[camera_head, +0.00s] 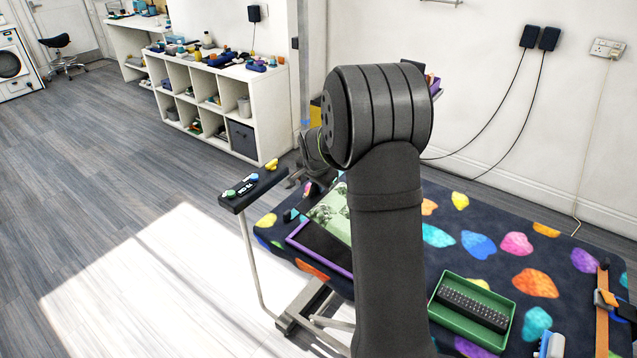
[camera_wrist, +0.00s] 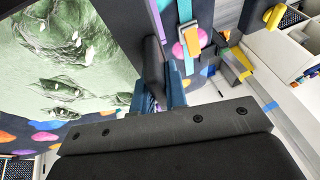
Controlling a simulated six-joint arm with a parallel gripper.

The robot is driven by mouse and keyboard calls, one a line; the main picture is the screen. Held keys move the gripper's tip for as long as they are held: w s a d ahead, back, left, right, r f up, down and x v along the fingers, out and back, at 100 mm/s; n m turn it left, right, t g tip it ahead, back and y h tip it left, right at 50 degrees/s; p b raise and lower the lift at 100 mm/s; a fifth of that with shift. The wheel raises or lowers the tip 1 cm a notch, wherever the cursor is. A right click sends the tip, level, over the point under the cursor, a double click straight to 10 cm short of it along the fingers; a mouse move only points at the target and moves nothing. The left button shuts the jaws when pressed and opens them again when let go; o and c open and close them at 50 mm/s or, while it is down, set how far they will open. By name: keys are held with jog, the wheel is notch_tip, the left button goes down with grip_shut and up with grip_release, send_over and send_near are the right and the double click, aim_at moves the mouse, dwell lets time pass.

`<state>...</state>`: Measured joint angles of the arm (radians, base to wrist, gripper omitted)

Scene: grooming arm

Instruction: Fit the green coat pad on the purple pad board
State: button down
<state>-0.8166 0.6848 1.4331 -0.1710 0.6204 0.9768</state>
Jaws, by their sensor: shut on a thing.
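The green coat pad (camera_head: 331,210), pale green with dark tufted patterns, is over the far part of the purple pad board (camera_head: 322,262) in the head view. The board has a purple rim and a dark inside; its near part is bare. My arm hides the right side of both. My gripper (camera_head: 298,181) is at the pad's far left side. In the wrist view, the pad (camera_wrist: 65,62) fills the upper left, beside my gripper (camera_wrist: 165,88), which is shut on it at a dark grip. I cannot tell whether pad and board touch.
The dark table (camera_head: 478,220) has colourful spots. A green tray (camera_head: 470,312) with a dark ridged insert lies at front right, near an orange strap (camera_head: 602,310) and a blue-and-white object (camera_head: 551,345). A narrow side stand (camera_head: 252,188) holds small coloured items at the left.

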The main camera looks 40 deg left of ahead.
aim_at(318, 194)
jog(key=shift+f, duration=3.15)
jog(key=shift+a+f+h, duration=0.25)
jog(key=shift+f, duration=0.45)
jog(key=shift+a+f+h, duration=0.25)
jog(key=shift+f, duration=0.55)
